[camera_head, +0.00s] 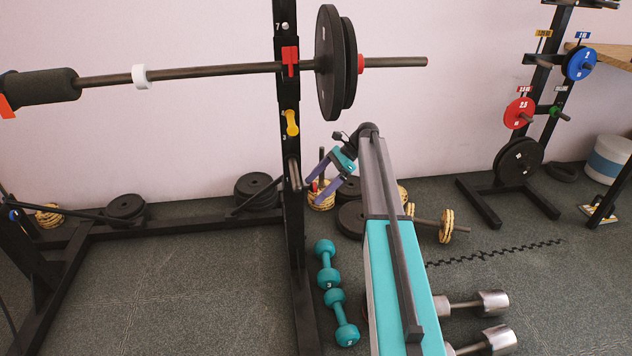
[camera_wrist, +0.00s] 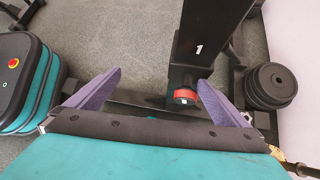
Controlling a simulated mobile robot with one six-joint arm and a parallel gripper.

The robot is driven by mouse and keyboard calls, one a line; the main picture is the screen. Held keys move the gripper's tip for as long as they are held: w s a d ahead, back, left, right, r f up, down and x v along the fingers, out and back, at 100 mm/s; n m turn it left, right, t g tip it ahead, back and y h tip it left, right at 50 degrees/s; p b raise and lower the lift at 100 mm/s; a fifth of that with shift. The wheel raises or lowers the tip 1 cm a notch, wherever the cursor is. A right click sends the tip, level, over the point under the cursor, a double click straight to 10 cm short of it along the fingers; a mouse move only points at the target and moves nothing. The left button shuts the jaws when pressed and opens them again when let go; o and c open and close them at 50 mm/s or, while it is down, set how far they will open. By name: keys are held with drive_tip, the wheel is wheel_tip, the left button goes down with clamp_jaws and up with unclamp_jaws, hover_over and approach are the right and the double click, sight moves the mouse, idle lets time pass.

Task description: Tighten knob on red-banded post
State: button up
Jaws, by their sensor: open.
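The black upright post (camera_head: 292,220) of the rack stands just left of my arm in the head view. In the wrist view the post (camera_wrist: 205,35) carries a white number 1. A black knob with a red band (camera_wrist: 184,97) sits low on the post, between my purple fingers and nearer the right one. My gripper (camera_wrist: 160,78) is open, its fingers spread on either side with gaps to the knob. In the head view my gripper (camera_head: 309,191) points down and left toward the post; I cannot make out the knob there.
A loaded barbell (camera_head: 220,70) rests on a red hook (camera_head: 290,60) above. A yellow pin (camera_head: 292,123) is on the post. Teal dumbbells (camera_head: 327,263) lie on the floor beside the post. Stacked black plates (camera_wrist: 270,86) stand right of it. A plate rack (camera_head: 540,110) is farther right.

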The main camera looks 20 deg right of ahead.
drive_tip(key=s, duration=0.3)
drive_tip(key=s+p, duration=0.1)
drive_tip(key=s, duration=0.1)
drive_tip(key=shift+s+a+f, duration=0.2)
drive_tip(key=shift+s+a, duration=0.05)
drive_tip(key=shift+a, duration=0.15)
drive_tip(key=shift+s+r, duration=0.1)
drive_tip(key=shift+s, duration=0.35)
drive_tip(key=shift+c, duration=0.9)
drive_tip(key=shift+s+a+r+p, duration=0.1)
drive_tip(key=shift+s+p, duration=0.2)
drive_tip(key=shift+s, duration=0.05)
drive_tip(key=c, duration=0.7)
drive_tip(key=shift+s+a+r+p, duration=0.1)
drive_tip(key=shift+s+a+p, duration=0.15)
drive_tip(key=shift+s, duration=0.55)
drive_tip(key=shift+s+a+r+p, duration=0.15)
drive_tip(key=shift+s+p, duration=0.15)
drive_tip(key=shift+s, duration=0.55)
drive_tip(key=shift+s+a+r+p, duration=0.1)
drive_tip(key=shift+s+a+p, duration=0.15)
drive_tip(key=shift+s, duration=0.55)
